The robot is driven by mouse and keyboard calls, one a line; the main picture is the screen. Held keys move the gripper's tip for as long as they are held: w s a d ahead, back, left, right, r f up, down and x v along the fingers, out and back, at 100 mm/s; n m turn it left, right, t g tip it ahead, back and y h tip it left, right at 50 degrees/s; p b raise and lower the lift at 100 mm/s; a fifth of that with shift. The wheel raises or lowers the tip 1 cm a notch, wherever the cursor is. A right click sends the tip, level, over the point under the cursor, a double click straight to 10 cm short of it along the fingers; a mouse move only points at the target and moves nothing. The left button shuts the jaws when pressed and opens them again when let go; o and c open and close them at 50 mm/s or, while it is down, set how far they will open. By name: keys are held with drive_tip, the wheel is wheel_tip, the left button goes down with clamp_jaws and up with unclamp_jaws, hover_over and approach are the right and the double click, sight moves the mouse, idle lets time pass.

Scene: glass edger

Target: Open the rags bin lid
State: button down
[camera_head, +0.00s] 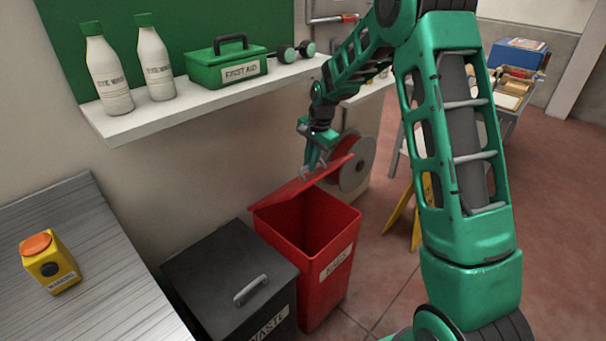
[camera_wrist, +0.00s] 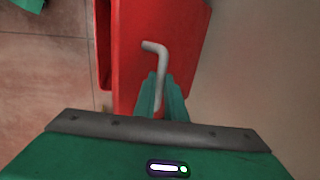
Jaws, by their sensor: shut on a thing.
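The red rags bin (camera_head: 332,268) stands on the floor in the middle of the head view, its label on the front. Its red lid (camera_head: 290,190) is tilted up, and the dark inside of the bin shows. My gripper (camera_head: 316,168) is at the raised edge of the lid. In the wrist view my gripper (camera_wrist: 160,105) is shut on the grey lid handle (camera_wrist: 160,62), a bent bar. The red lid also shows behind it in the wrist view (camera_wrist: 135,70). The lower end of the handle is hidden between the fingers.
A black waste bin (camera_head: 225,275) stands left of the rags bin. Above is a white shelf (camera_head: 190,100) with eye wash bottles (camera_head: 108,75) and a first aid box (camera_head: 225,72). A grey reel (camera_head: 357,165) and a yellow stand (camera_head: 400,215) are close behind on the right.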

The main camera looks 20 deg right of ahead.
drive_tip(key=shift+w+a, duration=0.3)
drive_tip(key=shift+a, duration=0.1)
drive_tip(key=c, duration=1.8)
unclamp_jaws()
drive_tip(key=shift+w+f, duration=0.1)
drive_tip(key=shift+d, duration=0.1)
drive_tip(key=shift+r, duration=0.3)
drive_tip(key=v, duration=1)
drive_tip(key=shift+r, duration=0.2)
